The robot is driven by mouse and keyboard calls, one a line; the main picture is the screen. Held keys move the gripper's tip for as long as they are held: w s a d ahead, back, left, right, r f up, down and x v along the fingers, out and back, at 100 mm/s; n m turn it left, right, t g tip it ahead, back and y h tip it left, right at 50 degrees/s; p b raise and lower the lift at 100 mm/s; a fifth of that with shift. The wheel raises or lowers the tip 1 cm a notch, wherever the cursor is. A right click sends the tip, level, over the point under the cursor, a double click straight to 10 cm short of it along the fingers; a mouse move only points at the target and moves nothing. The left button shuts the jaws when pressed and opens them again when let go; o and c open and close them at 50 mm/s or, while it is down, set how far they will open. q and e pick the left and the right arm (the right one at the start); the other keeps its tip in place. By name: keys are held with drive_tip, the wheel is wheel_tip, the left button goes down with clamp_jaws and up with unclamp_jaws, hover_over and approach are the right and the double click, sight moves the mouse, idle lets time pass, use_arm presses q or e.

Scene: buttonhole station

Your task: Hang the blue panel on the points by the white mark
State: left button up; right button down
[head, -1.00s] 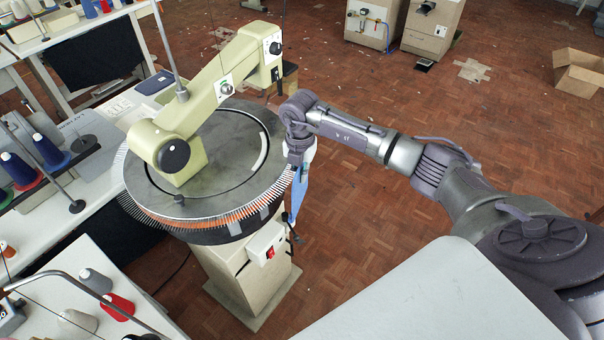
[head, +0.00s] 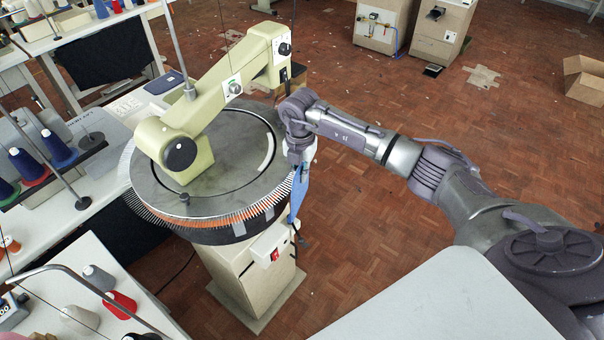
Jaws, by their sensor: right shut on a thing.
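The blue panel (head: 299,193) hangs down as a narrow strip at the right edge of the round dial. My right gripper (head: 301,162) is shut on its upper end; the fingertips are small and partly hidden. The points (head: 190,219) are a ring of thin metal pins around the dial's rim, with an orange band behind them. The panel is close beside the pins at the right; I cannot tell whether it touches them. A white curved mark (head: 267,155) lies on the right of the dial's top (head: 228,180). My left gripper is not in view.
A cream machine arm (head: 215,100) reaches over the dial. Below the dial stand a pedestal (head: 250,285) and a box with a red switch (head: 270,249). Tables with thread cones (head: 58,150) are at the left. The wooden floor (head: 400,250) right of the dial is clear.

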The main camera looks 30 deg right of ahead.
drive_tip(key=shift+w+a+r, duration=0.1)
drive_tip(key=c, duration=1.4)
unclamp_jaws()
drive_tip(key=shift+o, duration=0.8)
drive_tip(key=shift+r, duration=0.1)
drive_tip(key=shift+a, duration=0.1)
wheel_tip(320, 180, up, 7)
drive_tip(key=p, duration=0.5)
